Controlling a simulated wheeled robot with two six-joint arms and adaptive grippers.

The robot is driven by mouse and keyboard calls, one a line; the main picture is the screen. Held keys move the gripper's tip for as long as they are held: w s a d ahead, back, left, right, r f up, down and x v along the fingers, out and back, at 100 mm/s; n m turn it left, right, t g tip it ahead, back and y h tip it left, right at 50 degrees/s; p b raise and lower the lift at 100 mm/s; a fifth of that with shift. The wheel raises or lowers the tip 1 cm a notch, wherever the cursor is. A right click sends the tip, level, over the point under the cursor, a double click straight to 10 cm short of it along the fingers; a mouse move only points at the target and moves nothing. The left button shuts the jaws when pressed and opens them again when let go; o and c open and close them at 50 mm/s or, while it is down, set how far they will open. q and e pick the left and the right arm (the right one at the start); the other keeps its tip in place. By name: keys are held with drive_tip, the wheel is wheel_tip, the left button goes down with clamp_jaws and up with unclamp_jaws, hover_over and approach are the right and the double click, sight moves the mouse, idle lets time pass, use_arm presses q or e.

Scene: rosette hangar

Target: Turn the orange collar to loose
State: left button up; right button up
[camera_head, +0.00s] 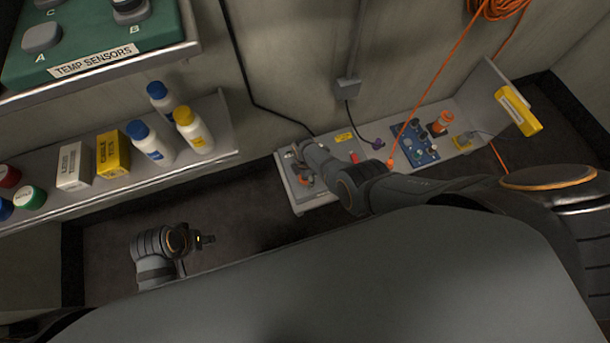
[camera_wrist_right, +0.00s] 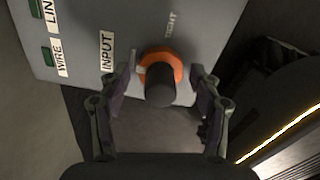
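The orange collar (camera_wrist_right: 163,62) sits around a black cylindrical part (camera_wrist_right: 160,85) on a grey panel (camera_wrist_right: 205,18) in the right wrist view. My right gripper (camera_wrist_right: 161,76) is open, with one finger on each side of the collar. A gap shows between each finger and the collar, so it does not look gripped. In the head view, my right gripper (camera_head: 303,163) is over the left end of the low shelf, and largely hides the collar there. My left gripper (camera_head: 206,240) hangs at lower left, away from the shelf; its fingers are too small to read.
Printed labels, one reading INPUT (camera_wrist_right: 106,50), lie left of the collar. A blue panel (camera_head: 416,150) with knobs and a yellow box (camera_head: 517,111) stand further right along the shelf. An orange cable (camera_head: 440,82) hangs down there. Bottles (camera_head: 152,142) stand on the left shelf.

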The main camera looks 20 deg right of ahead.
idle(0.3)
drive_tip(key=shift+r, duration=3.75)
